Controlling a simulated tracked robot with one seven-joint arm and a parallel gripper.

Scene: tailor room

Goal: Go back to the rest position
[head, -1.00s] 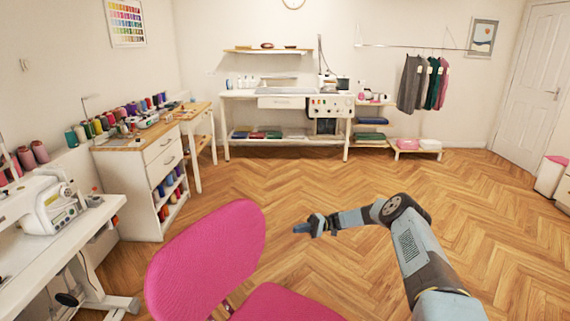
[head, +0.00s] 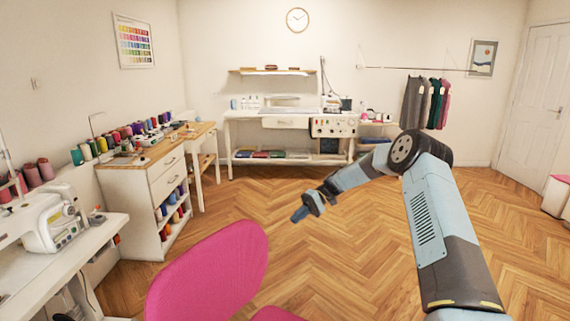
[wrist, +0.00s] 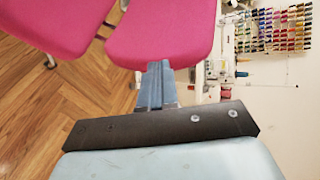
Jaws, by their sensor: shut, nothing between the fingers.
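My gripper (head: 300,214) is in the middle of the head view, at the end of my arm, which comes in from the lower right. It is in the air above the wood floor, to the right of the pink chair's backrest, and points left and down. Its blue fingers are together with nothing between them. In the wrist view the shut fingers (wrist: 155,88) point up toward the pink chair (wrist: 165,32). I cannot tell how far they are from the chair.
The pink chair (head: 212,275) stands close in front. A sewing machine table (head: 75,235) and a drawer cabinet (head: 132,215) line the left wall. A workbench (head: 270,125) and hanging clothes (head: 425,103) are at the back. The herringbone floor (head: 370,235) is open in the middle and right.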

